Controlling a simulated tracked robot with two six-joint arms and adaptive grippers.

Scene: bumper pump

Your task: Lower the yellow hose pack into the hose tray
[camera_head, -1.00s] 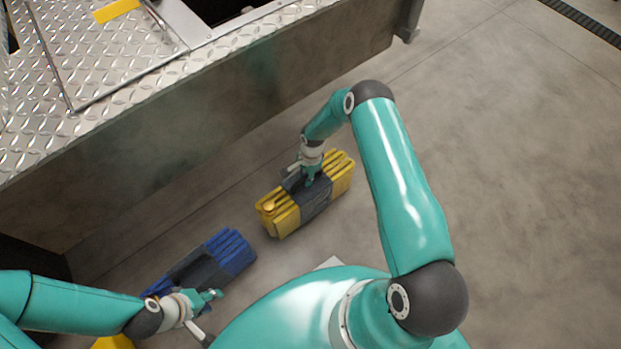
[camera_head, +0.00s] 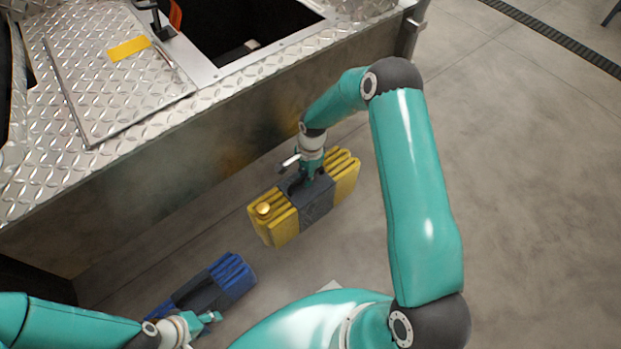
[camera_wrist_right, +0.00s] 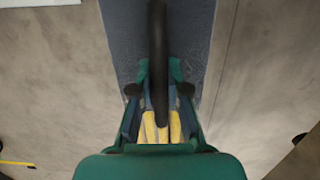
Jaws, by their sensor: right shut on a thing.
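The yellow hose pack (camera_head: 339,189) has a dark grey middle band with a carry handle and hangs over the concrete floor, beside the front wall of the metal bumper. My right gripper (camera_head: 311,172) is shut on its handle from above. In the right wrist view the dark handle (camera_wrist_right: 158,50) runs between the fingers, and some yellow folds (camera_wrist_right: 160,128) show below. A dark rectangular opening (camera_head: 235,35) lies in the deck at the top; I cannot tell if it is the hose tray. My left gripper (camera_head: 207,330) looks open and empty near the bottom edge, partly cut off.
A blue hose pack (camera_head: 232,277) lies on the floor at lower left, close to my left gripper. The bumper's diamond-plate deck (camera_head: 60,165) and its wall (camera_head: 200,150) stand behind the yellow pack. The floor (camera_head: 520,200) on the right is clear.

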